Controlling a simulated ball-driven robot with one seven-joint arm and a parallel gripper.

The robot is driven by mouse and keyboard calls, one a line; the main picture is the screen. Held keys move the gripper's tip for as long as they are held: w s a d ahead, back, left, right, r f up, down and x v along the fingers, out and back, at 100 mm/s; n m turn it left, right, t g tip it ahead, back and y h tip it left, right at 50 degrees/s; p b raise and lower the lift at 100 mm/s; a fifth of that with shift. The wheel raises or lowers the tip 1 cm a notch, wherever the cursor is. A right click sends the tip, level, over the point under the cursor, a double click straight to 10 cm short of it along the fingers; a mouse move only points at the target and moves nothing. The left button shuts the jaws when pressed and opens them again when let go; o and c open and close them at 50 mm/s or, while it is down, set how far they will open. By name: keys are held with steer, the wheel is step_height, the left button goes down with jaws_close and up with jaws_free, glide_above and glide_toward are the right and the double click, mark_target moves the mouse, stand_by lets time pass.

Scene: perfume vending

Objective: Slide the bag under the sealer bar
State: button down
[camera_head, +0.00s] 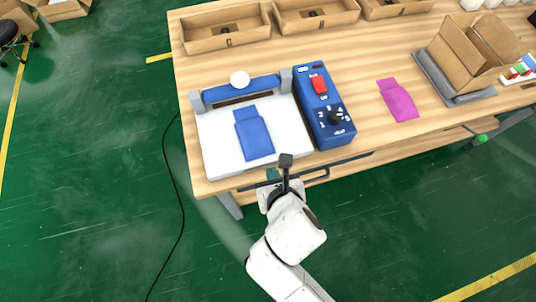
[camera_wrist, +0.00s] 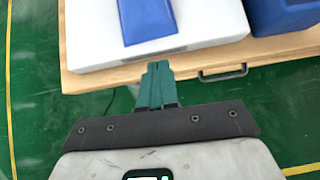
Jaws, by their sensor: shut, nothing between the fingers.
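A blue bag (camera_head: 254,136) lies flat on the white bed of the sealer (camera_head: 213,136), its narrow end toward the blue sealer bar (camera_head: 240,91) at the back. The bar has a white round knob (camera_head: 239,79) on top and sits between two grey posts. The near part of the bag also shows in the wrist view (camera_wrist: 146,20). My gripper (camera_wrist: 158,70) is shut and empty, just in front of the table's near edge, apart from the bag. In the head view my gripper (camera_head: 286,160) is below the sealer's front right corner.
A blue control box (camera_head: 324,115) with a red switch and dial stands right of the sealer. A pink bag (camera_head: 397,100) lies farther right. An open carton (camera_head: 462,60) stands at the right, and trays (camera_head: 228,41) line the back. A drawer handle (camera_wrist: 222,73) juts from the table front.

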mark_target(264, 152)
steer(key=shift+w+a+f+p, duration=0.15)
steer(key=shift+w+a+f, duration=0.1)
steer(key=shift+w, duration=0.65)
steer(key=shift+w+a+f+p, duration=0.1)
steer(key=shift+w+a+f, duration=0.15)
steer(key=shift+w, duration=0.65)
steer(key=shift+w+a+f+p, duration=0.2)
steer(key=shift+w+f, duration=0.1)
steer(key=shift+w, duration=0.6)
steer(key=shift+a, duration=0.1)
